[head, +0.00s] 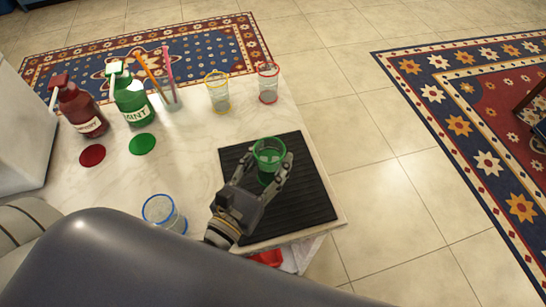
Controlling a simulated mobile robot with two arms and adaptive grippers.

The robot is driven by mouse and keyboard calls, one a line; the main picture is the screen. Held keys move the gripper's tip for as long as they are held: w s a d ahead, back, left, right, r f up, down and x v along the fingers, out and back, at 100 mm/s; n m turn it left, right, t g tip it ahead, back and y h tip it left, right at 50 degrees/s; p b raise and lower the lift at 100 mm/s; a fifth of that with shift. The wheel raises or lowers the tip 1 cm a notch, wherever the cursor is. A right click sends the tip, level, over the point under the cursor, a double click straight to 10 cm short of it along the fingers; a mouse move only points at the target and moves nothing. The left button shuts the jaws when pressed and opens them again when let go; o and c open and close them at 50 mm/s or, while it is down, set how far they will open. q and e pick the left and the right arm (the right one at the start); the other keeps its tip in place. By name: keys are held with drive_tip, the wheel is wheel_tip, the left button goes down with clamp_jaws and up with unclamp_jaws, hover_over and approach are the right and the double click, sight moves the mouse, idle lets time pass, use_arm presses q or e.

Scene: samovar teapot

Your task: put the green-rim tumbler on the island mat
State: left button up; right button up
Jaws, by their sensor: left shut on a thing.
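The green-rim tumbler (268,151) is clear glass with green in its lower part. It is upright over the black ribbed island mat (308,205), near the mat's upper middle. I cannot tell whether its base touches the mat. My left gripper (271,168) is shut on the tumbler, with a finger on each side of it. The gripper's body hides part of the mat's left side. My right gripper is not in view.
On the pale island top (190,160) stand a blue-rim tumbler (163,213), a yellow-rim tumbler (218,95), a red-rim tumbler (268,84), a green mint bottle (133,105), a red bottle (83,113) and a glass with stirrers (170,98). The island's right edge is close to the mat.

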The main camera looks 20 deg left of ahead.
use_arm(q)
drive_tip(key=shift+w, duration=0.5)
drive_tip(key=shift+w+d+r+p, duration=0.1)
drive_tip(key=shift+w+d+p, duration=0.05)
drive_tip(key=shift+w+p, duration=0.3)
drive_tip(key=f+b, duration=0.1)
drive_tip(key=f, duration=0.1)
drive_tip(key=f+b, duration=0.2)
drive_tip(key=shift+s, duration=0.2)
drive_tip(key=shift+f+b, duration=0.15)
drive_tip(key=shift+b, duration=0.25)
drive_tip(key=o, duration=1.1)
drive_tip(key=shift+o, duration=0.2)
drive_tip(key=shift+r, duration=0.2)
